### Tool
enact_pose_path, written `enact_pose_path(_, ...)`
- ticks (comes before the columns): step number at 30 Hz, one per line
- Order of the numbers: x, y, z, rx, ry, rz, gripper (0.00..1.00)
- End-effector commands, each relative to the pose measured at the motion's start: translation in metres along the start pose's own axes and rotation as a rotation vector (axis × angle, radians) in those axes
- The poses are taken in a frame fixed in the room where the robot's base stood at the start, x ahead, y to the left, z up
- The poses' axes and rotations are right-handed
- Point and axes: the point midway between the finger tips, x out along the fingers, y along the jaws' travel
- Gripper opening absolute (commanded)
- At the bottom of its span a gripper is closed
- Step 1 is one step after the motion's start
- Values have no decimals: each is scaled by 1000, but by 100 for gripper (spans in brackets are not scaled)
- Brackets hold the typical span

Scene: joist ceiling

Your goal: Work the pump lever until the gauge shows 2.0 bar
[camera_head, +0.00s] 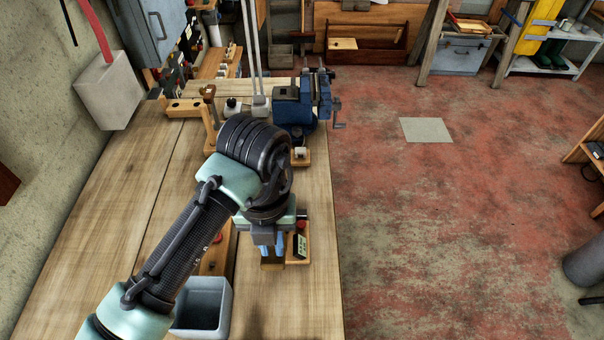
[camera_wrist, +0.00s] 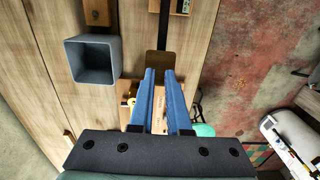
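My gripper (camera_head: 268,250) points down over the near right part of the workbench, seen partly behind my arm. In the wrist view its two blue fingers (camera_wrist: 160,75) stand apart with a narrow gap. A flat brown plate (camera_wrist: 158,64) shows just beyond the fingertips, joined to a dark bar (camera_wrist: 163,28); it may be the pump lever, but I cannot be sure. I see nothing clearly held. A small wooden block with a dark panel (camera_head: 300,246) sits right of the gripper. I cannot make out a gauge or its reading.
A grey open bin (camera_head: 203,305) stands left of the gripper; it also shows in the wrist view (camera_wrist: 93,62). A blue vise (camera_head: 293,108) and wooden fixtures (camera_head: 210,115) stand farther along the bench (camera_head: 120,215). Open floor (camera_head: 430,220) lies to the right.

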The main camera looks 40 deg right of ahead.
Motion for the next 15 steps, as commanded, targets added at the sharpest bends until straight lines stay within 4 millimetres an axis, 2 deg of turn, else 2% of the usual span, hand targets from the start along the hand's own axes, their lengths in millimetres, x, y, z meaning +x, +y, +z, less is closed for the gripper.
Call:
enact_pose_path(1, 6, 0, 0, -1, 0, 0, 15)
enact_pose_path(15, 11, 0, 0, -1, 0, -1, 15)
